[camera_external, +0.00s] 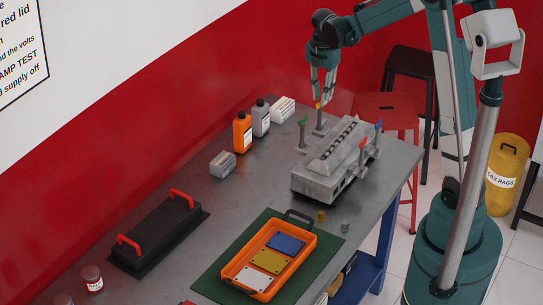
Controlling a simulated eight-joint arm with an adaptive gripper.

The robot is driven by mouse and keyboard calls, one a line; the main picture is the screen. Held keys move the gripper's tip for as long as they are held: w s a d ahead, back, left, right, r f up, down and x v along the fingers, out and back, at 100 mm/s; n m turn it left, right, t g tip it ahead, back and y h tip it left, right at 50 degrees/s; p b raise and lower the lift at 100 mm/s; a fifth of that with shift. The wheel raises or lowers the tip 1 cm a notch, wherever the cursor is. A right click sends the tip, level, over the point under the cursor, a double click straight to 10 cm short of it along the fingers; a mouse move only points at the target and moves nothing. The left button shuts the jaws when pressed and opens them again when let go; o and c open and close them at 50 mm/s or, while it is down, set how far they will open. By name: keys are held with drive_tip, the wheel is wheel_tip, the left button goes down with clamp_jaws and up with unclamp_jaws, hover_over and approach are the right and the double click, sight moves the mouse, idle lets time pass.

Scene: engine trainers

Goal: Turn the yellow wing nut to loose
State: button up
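The yellow wing nut (319,104) sits on top of a grey post at the back of the grey engine block (322,182). My gripper (322,94) points down right above the yellow wing nut. Its two fingers are apart, with a gap between them. The fingertips are at or just above the nut; I cannot tell whether they touch it. Other wing nuts stand on posts around the block: green (303,121) at the left, blue (378,124) at the right and red (363,143) at the front right.
An orange bottle (242,133), a grey bottle (261,118) and small boxes stand left of the block. An orange tray (311,246) with coloured plates lies on a green mat (213,284). A black case (155,235) with red handles is at the left.

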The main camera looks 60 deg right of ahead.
wheel_tip(320, 180, up, 11)
idle(0.5)
drive_tip(key=shift+f, duration=0.1)
idle(0.5)
drive_tip(key=s+a+r+m+t+b, duration=0.1)
drive_tip(key=s+a+r+m+t, duration=0.25)
drive_tip(key=a, duration=0.55)
drive_tip(key=s+a+r+m+b, duration=0.1)
drive_tip(key=s+a+r+m, duration=0.1)
drive_tip(key=s+a+m, duration=0.6)
drive_tip(key=s+a+f+m+t, duration=0.2)
drive_tip(key=s+a+m, duration=0.1)
drive_tip(key=s+a, duration=0.3)
drive_tip(key=s+a+f+m+t+b, duration=0.1)
drive_tip(key=s+a+f+m, duration=0.2)
drive_tip(key=s+a, duration=0.3)
drive_tip(key=a, duration=0.3)
drive_tip(key=shift+s+t, duration=0.35)
drive_tip(key=shift+s, duration=0.05)
